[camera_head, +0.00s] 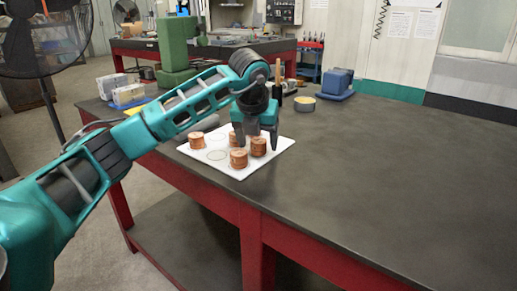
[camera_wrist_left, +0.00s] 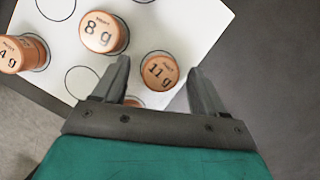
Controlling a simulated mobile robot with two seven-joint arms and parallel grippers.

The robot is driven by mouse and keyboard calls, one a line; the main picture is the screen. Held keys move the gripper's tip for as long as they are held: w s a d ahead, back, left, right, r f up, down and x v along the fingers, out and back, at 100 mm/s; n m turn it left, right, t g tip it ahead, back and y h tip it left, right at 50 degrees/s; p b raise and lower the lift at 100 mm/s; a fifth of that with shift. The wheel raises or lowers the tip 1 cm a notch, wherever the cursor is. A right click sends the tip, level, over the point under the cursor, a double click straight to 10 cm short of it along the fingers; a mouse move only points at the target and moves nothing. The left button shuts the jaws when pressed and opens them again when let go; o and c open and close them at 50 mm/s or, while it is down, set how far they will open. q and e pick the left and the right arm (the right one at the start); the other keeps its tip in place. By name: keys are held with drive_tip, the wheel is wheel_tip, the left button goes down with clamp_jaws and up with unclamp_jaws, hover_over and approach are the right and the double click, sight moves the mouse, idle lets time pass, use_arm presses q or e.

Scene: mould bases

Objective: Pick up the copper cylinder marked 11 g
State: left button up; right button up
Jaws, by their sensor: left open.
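The copper cylinder marked 11 g (camera_wrist_left: 159,71) stands on a white sheet (camera_wrist_left: 190,18), its label facing up in the left wrist view. It also shows in the head view (camera_head: 258,147). My left gripper (camera_head: 257,143) is open above the sheet and points down, with a finger on either side of this cylinder. In the left wrist view the fingertips (camera_wrist_left: 159,66) flank it, with a gap on each side. I cannot tell how far down the fingers reach. My right gripper is in neither view.
A cylinder marked 8 g (camera_wrist_left: 102,32) stands close by, and another, its label ending in 4 g (camera_wrist_left: 20,53), farther left. A further copper piece (camera_wrist_left: 131,102) is mostly hidden by my gripper. The dark table (camera_head: 390,160) is clear to the right.

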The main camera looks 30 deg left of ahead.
use_arm(q)
drive_tip(key=shift+r, duration=0.1)
clamp_jaws()
idle(0.6)
